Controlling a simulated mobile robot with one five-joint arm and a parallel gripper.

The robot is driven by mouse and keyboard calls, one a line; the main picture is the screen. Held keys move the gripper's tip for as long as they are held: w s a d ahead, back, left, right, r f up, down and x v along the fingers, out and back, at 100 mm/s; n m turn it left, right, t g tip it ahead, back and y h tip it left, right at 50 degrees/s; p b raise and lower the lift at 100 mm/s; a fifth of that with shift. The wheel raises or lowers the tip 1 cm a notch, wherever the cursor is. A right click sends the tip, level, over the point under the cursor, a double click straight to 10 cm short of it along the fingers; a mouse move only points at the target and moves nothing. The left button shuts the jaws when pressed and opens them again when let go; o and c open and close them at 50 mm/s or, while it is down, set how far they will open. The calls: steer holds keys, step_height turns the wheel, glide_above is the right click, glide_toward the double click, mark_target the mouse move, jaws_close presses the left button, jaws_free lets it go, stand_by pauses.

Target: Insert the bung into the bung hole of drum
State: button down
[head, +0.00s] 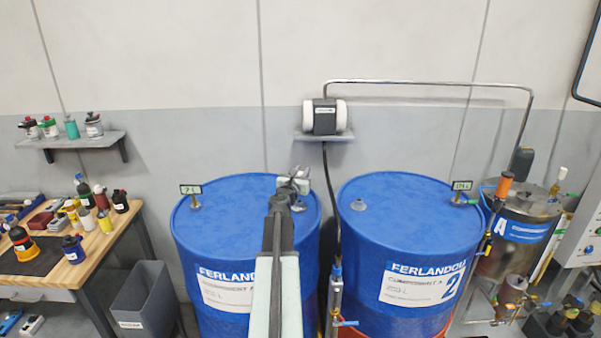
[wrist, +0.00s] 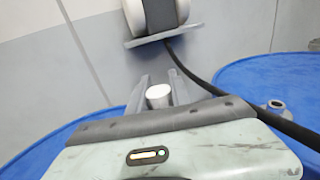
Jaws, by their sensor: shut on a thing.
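My gripper (head: 302,180) is over the back right part of the left blue drum (head: 232,222) in the head view. In the wrist view its two fingers (wrist: 160,92) are shut on a small pale round bung (wrist: 158,95). The bung is hardly visible in the head view. The right blue drum (head: 400,215), labelled 2, has a grey round fitting (head: 358,204) on the left of its top. That fitting also shows at the right of the wrist view (wrist: 276,108). I cannot tell whether it is open. A grey fitting (head: 298,206) on the left drum is partly hidden by my arm.
A wall shelf (head: 324,136) carries a grey and white device (head: 325,116). Its black cable (head: 331,185) hangs between the drums and crosses the wrist view. Tagged fittings stand on both drums. A cluttered workbench (head: 112,225) is left; a steel tank (head: 520,235) is right.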

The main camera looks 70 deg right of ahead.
steer(key=shift+w+f+b, duration=0.1)
steer(key=shift+f+b, duration=2.6)
steer(key=shift+f, duration=0.2)
steer(key=shift+f, duration=0.1)
steer(key=shift+f+b, duration=0.35)
steer(key=shift+b, duration=0.1)
steer(key=shift+f+b, duration=1.35)
steer(key=shift+b, duration=0.05)
steer(key=c, duration=1.1)
jaws_free()
steer(key=shift+a, duration=0.1)
steer(key=a, duration=0.7)
steer(key=shift+a, duration=0.4)
